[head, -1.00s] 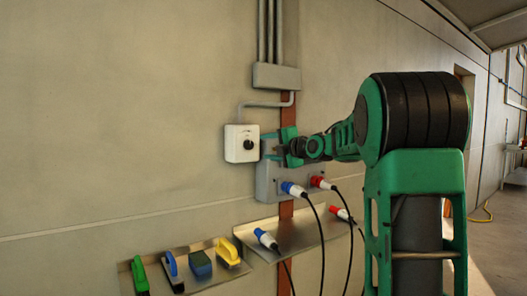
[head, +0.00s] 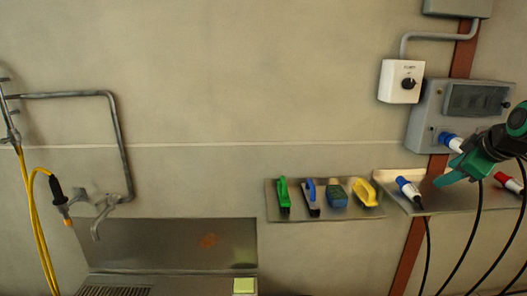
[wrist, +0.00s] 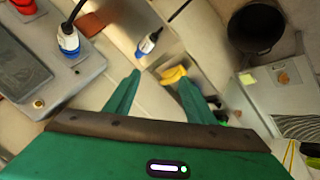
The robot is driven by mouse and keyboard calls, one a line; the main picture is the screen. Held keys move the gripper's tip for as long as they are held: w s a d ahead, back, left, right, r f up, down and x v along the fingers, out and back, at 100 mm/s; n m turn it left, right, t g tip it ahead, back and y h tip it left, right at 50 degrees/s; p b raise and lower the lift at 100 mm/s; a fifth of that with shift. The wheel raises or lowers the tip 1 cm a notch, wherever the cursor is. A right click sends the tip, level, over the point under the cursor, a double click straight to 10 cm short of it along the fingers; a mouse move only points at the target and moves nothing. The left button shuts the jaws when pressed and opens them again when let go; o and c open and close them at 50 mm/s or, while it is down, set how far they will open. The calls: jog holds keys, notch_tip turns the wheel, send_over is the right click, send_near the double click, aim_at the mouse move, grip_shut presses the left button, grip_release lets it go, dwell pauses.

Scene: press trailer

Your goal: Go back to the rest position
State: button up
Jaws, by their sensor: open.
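My gripper (head: 468,172) is at the right of the head view, in front of the shelf with the plugs. In the wrist view my gripper (wrist: 160,88) shows two green fingers spread apart with nothing between them. The blue plug on the shelf (head: 408,189) lies just left of my gripper. Another blue plug (head: 450,141) sits in the grey socket box (head: 424,118), above and behind my gripper. Both blue plugs also show in the wrist view, one in the box (wrist: 68,40) and one on the shelf (wrist: 147,44).
A white switch box (head: 401,80) is on the wall. A metal shelf (head: 272,212) holds green, blue and yellow hand tools. A sink (head: 180,258) with a tap (head: 105,212) and a yellow hose (head: 35,220) stand at left. Black cables (head: 470,235) hang below the gripper.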

jog(key=s+a+f+m+g, duration=0.2)
jog(key=s+f+m+g, duration=0.1)
jog(key=s, duration=0.7)
jog(key=s+a+f+m+g, duration=0.3)
jog(key=s+f+m, duration=0.3)
jog(key=s, duration=0.4)
jog(key=s+a+f+m+g+y, duration=0.1)
jog(key=s+a+f+m+g, duration=0.2)
jog(key=s, duration=0.8)
notch_tip(320, 180, down, 3)
jog(key=shift+a+f+m, duration=0.1)
jog(key=shift+a+m, duration=0.1)
jog(key=shift+m, duration=0.9)
jog(key=shift+s, duration=0.1)
jog(key=shift+w+f, duration=0.2)
jog(key=shift+w, duration=0.45)
